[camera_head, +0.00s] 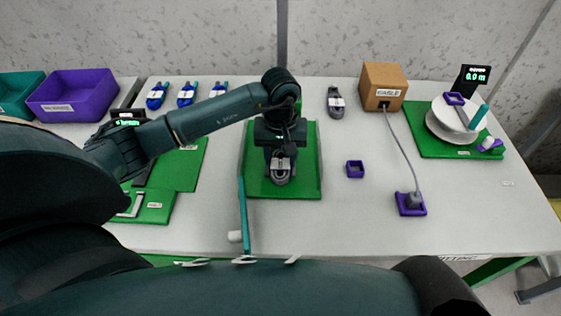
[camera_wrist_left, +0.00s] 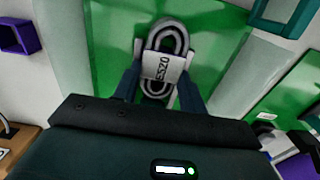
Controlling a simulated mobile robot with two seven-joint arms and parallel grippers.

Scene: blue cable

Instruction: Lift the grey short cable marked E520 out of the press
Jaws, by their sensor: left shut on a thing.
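The short grey cable (camera_head: 281,177) is a coiled bundle with a white label band. In the left wrist view the cable (camera_wrist_left: 165,39) shows the marking E520 on its label. My left gripper (camera_head: 281,154) points down over the green base of the press (camera_head: 308,180). It is shut on the cable, with one finger at each side of the label in the left wrist view. The teal press lever (camera_head: 243,212) with a white knob lies along the base's left side. Whether the cable touches the base is hard to tell. My right gripper is out of view.
Another grey cable (camera_head: 336,103) and several blue ones (camera_head: 187,94) lie at the back. A cardboard box (camera_head: 383,84) feeds a cord to a purple holder (camera_head: 410,205). A small purple frame (camera_head: 355,169) stands right of the press. The front right table is clear.

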